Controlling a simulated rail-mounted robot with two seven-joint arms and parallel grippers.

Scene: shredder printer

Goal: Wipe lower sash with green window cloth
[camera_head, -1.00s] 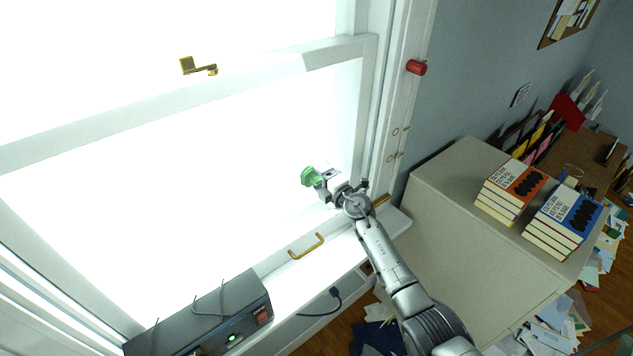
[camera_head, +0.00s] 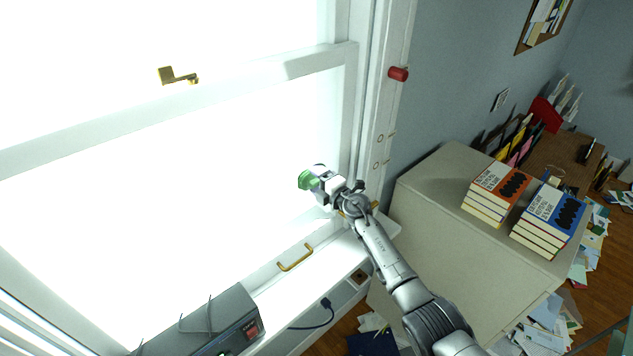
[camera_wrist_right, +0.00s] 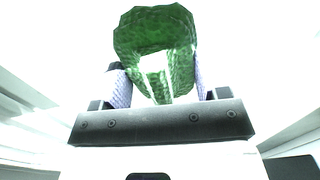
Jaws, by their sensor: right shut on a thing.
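The green window cloth (camera_head: 306,180) is bunched in my right gripper (camera_head: 318,182) in front of the bright lower sash (camera_head: 200,190). In the right wrist view the cloth (camera_wrist_right: 155,45) is folded between the two fingers and sticks out past their tips. My right gripper (camera_wrist_right: 157,85) is shut on it. The cloth is close to the glass toward the sash's right side; I cannot tell whether it touches. The glass is overexposed. My left gripper is not in view.
A brass handle (camera_head: 295,257) is on the bottom rail and a brass latch (camera_head: 178,76) on the meeting rail. A dark device (camera_head: 215,325) stands on the sill at lower left. A beige cabinet (camera_head: 430,190) with book stacks (camera_head: 497,190) is at right.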

